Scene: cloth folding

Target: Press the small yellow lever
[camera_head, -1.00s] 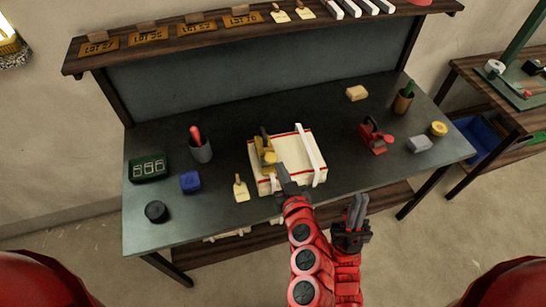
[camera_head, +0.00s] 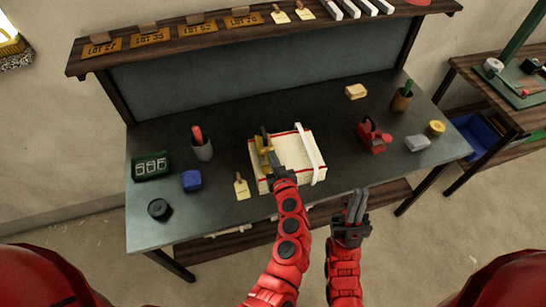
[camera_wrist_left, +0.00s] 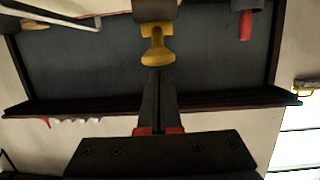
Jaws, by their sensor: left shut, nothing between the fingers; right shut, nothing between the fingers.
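A cream folded cloth bundle or package (camera_head: 296,168) with red edge lines and a white strap lies on the dark workbench. A yellow and dark tool (camera_head: 263,146) sits on its left part. In the left wrist view a yellow lever with a rounded end (camera_wrist_left: 157,56) shows at the fingertips. My left gripper (camera_head: 274,166) is shut and empty, its tips at the near side of the yellow tool; I cannot tell whether they touch the lever. My right gripper (camera_head: 356,200) is shut and empty, in front of the bench edge.
A tan tag (camera_head: 241,187), blue block (camera_head: 191,180), black round item (camera_head: 159,209) and green box (camera_head: 151,167) lie left. A red device (camera_head: 372,136), grey block (camera_head: 417,143) and yellow roll (camera_head: 435,128) stand right.

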